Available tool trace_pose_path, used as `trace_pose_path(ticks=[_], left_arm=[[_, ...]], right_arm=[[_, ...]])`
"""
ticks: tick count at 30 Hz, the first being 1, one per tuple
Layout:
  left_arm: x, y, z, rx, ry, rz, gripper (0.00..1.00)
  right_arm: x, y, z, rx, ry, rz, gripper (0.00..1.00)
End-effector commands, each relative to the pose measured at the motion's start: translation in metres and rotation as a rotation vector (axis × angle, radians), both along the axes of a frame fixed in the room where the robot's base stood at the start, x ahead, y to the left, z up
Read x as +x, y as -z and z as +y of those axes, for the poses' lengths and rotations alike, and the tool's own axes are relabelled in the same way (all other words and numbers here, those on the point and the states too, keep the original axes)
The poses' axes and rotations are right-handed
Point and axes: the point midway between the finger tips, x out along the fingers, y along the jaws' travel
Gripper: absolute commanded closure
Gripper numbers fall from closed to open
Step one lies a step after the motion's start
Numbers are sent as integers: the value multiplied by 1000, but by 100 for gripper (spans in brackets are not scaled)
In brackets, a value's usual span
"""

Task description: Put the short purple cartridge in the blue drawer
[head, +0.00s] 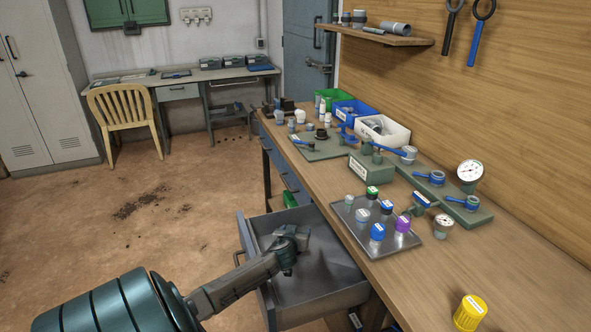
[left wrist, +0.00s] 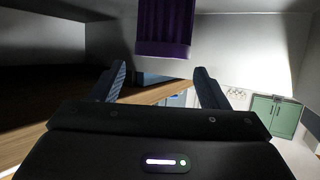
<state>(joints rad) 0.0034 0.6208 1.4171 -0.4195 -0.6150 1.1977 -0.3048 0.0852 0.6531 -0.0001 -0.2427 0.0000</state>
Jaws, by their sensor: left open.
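An open drawer with a blue-grey front and grey inside (head: 330,290) juts out from under the bench in the head view. My left gripper (head: 290,240) is over or in this drawer; it also shows in the left wrist view (left wrist: 160,75) with its fingers apart. A ribbed purple cartridge (left wrist: 165,25) is just ahead of the open fingers there, cut off by the top edge. I cannot tell what it rests on. In the head view I cannot see it. Another purple-topped cartridge (head: 403,224) stands on the metal tray. My right gripper is not in view.
The metal tray (head: 350,225) holds several cartridges with blue, green and grey tops. Manifold valves and a gauge (head: 470,171) stand behind it. A yellow-capped container (head: 470,312) is at the near bench end. The floor left of the drawer is clear.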

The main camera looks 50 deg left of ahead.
Motion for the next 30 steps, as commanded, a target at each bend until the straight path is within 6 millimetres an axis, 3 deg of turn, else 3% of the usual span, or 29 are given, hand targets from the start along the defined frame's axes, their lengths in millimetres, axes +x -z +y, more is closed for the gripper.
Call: trace_pose_path(ticks=[2, 16, 30], left_arm=[[0, -11, 0, -1, 0, 1, 31], [-48, -34, -37, 4, 2, -1, 31], [-54, -39, -42, 2, 0, -3, 31]], right_arm=[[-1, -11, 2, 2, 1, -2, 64], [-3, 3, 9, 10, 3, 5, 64], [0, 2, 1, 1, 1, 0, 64]])
